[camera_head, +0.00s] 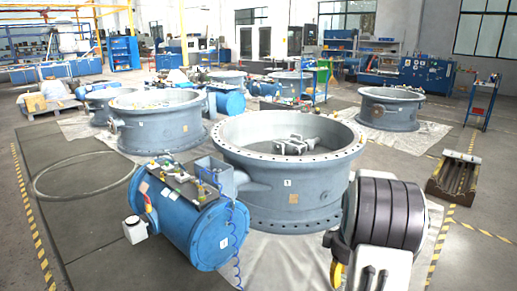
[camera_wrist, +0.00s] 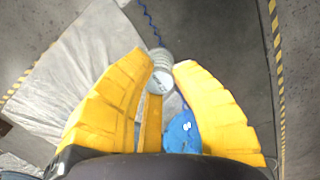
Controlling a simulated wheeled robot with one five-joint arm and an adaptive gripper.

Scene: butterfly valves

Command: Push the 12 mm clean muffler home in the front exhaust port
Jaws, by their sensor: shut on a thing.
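In the wrist view my gripper (camera_wrist: 164,66) has two yellow ribbed fingers closed on a small whitish-grey round piece (camera_wrist: 160,72), which looks like the muffler. It sits between the fingertips with its pale, marked end face toward the camera. Its size marking is too small to read. In the head view only a yellow bit of my gripper (camera_head: 337,273) shows at the bottom, and the held piece is hidden there. The blue actuator cylinder (camera_head: 195,222) stands in front of the large grey valve (camera_head: 290,195). I cannot make out the front exhaust port in either view.
A blue coiled hose (camera_head: 238,245) hangs beside the actuator and also shows in the wrist view (camera_wrist: 149,20). Fittings lie on the actuator's top tray (camera_head: 183,177). A pale sheet (camera_head: 290,262) covers the floor under the valve. Open grey floor (camera_head: 95,235) lies to the left.

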